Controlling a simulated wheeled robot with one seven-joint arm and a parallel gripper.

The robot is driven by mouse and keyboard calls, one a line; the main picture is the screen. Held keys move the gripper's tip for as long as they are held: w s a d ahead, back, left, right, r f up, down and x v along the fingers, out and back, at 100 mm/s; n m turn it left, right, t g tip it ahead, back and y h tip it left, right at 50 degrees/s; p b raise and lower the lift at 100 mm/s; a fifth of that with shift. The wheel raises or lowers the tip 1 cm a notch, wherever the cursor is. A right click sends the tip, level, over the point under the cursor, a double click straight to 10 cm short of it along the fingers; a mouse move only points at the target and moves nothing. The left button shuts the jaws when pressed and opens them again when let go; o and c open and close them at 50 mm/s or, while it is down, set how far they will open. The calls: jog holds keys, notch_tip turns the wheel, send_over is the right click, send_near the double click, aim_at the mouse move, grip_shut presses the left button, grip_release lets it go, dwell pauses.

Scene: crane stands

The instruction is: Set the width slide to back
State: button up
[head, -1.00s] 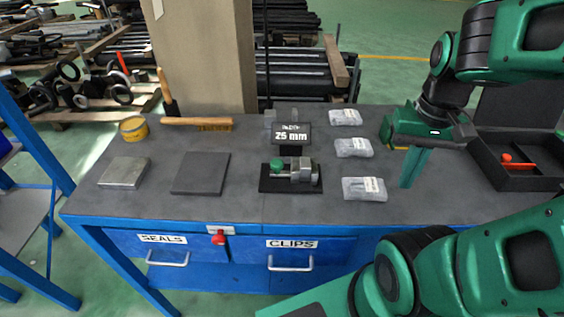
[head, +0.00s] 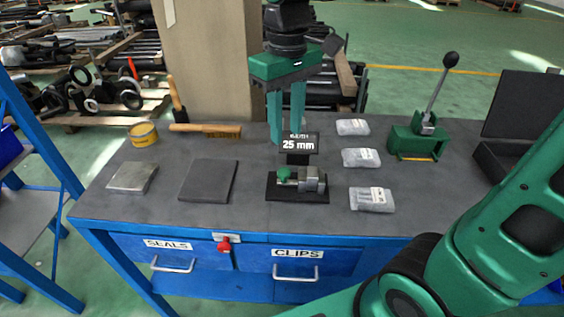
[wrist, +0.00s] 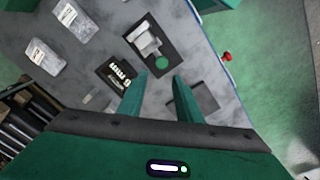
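The width slide, a small metal fixture with a green knob (head: 284,174) and a grey block (head: 312,180), sits on a black base plate (head: 284,196) near the table's front. A black sign reading "25 mm" (head: 297,144) stands just behind it. My gripper (head: 286,137) points down, its fingers apart and empty, over the area at and behind the sign. The wrist view also shows the open fingers (wrist: 157,95), with the green knob (wrist: 161,62) ahead of the gap between them. The fingers partly hide what lies behind the sign.
Several clear packets (head: 361,158) lie right of the fixture. A green lever device (head: 418,142) and an open black case (head: 500,158) stand farther right.

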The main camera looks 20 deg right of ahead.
aim_at(284, 170)
notch_tip(284, 170, down, 11)
jog(key=shift+a+r, duration=0.1)
jog(key=shift+a, duration=0.05)
dwell(0.4)
grip_shut()
